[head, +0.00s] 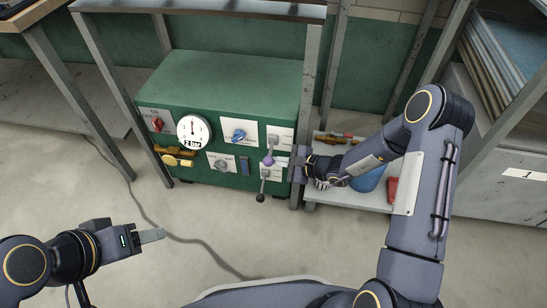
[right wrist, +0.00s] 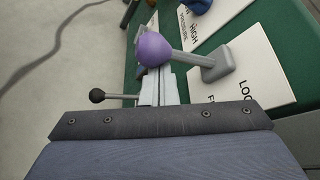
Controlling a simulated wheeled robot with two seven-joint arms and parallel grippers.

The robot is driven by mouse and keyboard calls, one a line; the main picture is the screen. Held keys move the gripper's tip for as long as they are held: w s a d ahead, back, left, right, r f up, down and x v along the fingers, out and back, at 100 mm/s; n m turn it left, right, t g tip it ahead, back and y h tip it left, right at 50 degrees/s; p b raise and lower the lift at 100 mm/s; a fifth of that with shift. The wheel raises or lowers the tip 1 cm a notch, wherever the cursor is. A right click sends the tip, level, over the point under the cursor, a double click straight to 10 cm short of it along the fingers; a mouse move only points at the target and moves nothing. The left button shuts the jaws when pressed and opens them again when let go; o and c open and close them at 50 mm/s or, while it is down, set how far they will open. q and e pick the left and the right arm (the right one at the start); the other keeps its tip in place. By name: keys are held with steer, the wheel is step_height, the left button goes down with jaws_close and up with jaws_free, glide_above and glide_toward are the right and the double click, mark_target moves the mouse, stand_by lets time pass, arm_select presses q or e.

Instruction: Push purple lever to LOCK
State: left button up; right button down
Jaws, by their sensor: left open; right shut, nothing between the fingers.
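The purple lever (head: 268,161) is on the right part of the green box's front panel. In the right wrist view its round purple knob (right wrist: 154,49) stands out on a grey shaft from a grey pivot block, over a white plate (right wrist: 247,72) with partly hidden lettering beginning "LOC". My right gripper (head: 281,161) is shut and empty, right beside the knob. In the right wrist view its narrow fingers (right wrist: 160,84) lie close to the knob; I cannot tell whether they touch. My left gripper (head: 155,236) is open and empty above the floor, far from the panel.
The green box (head: 230,85) also carries a dial gauge (head: 194,131), a red switch (head: 157,125), a blue knob (head: 239,135) and a yellow valve (head: 178,160). A black-knobbed lever (head: 260,198) hangs below the purple one. A metal rack post (head: 310,90) stands close to my right gripper.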

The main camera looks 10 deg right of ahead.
steer(key=shift+s+a+r+m+g+p, duration=0.1)
steer(key=shift+r+m+g+p, duration=0.15)
steer(key=shift+r, duration=0.65)
steer(key=shift+s+a+r+m+g+p, duration=0.15)
steer(key=shift+r+p, duration=0.1)
steer(key=shift+r, duration=0.65)
steer(key=shift+w+d+r, duration=0.1)
steer(key=shift+d+r, duration=0.05)
